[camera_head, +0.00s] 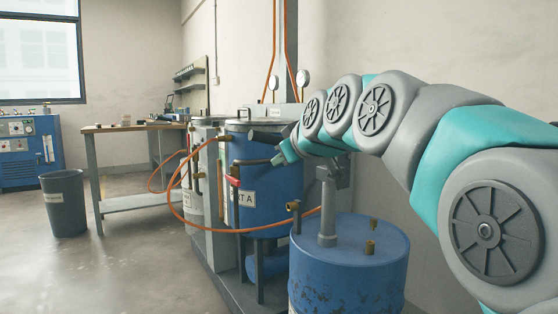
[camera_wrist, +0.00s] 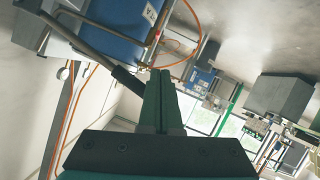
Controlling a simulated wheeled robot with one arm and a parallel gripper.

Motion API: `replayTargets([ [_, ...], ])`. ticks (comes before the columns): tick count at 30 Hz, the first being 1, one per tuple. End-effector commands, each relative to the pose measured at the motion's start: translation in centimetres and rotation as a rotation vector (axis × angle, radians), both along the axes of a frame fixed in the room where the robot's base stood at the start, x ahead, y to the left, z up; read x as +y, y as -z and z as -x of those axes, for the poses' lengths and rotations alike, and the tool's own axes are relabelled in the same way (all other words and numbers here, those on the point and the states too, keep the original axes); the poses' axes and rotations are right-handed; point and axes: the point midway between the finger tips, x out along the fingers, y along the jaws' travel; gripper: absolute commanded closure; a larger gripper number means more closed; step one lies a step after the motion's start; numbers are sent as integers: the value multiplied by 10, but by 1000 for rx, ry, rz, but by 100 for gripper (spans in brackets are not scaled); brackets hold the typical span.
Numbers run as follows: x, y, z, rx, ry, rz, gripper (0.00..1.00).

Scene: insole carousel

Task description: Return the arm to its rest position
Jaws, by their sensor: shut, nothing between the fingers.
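My arm, teal and grey, reaches from the lower right of the head view toward the blue tank (camera_head: 262,190), which has a label ending in "TA". My gripper (camera_head: 281,157) is at the arm's far end, in front of the tank's upper right side. In the wrist view, the two green fingers of my gripper (camera_wrist: 160,72) lie together, shut and empty. A grey rod with a dark grip (camera_wrist: 127,80) ends just left of the fingertips in that view; I cannot tell whether they touch. The blue tank (camera_wrist: 112,32) is at upper left there.
A rusty blue drum (camera_head: 345,265) with brass fittings stands below my arm. An orange hose (camera_head: 205,230) loops in front of the tank. A workbench (camera_head: 135,127) and a grey bin (camera_head: 64,203) stand farther left. The floor at front left is clear.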

Motion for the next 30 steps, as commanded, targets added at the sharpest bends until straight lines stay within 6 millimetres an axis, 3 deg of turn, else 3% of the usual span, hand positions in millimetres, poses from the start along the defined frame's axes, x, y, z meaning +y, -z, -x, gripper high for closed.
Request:
replayTargets([
  [6, -5, 9, 6, 39, 11, 1, 100],
  [8, -11, 24, 14, 93, 26, 5, 100],
  [11, -28, 63, 38, 231, 73, 11, 100],
  [17, -76, 161, 123, 589, 223, 28, 100],
  [21, -108, 217, 197, 822, 349, 42, 100],
  [27, -147, 272, 311, 1115, 540, 69, 100],
  [30, -160, 289, 358, 1225, 621, 85, 100],
])
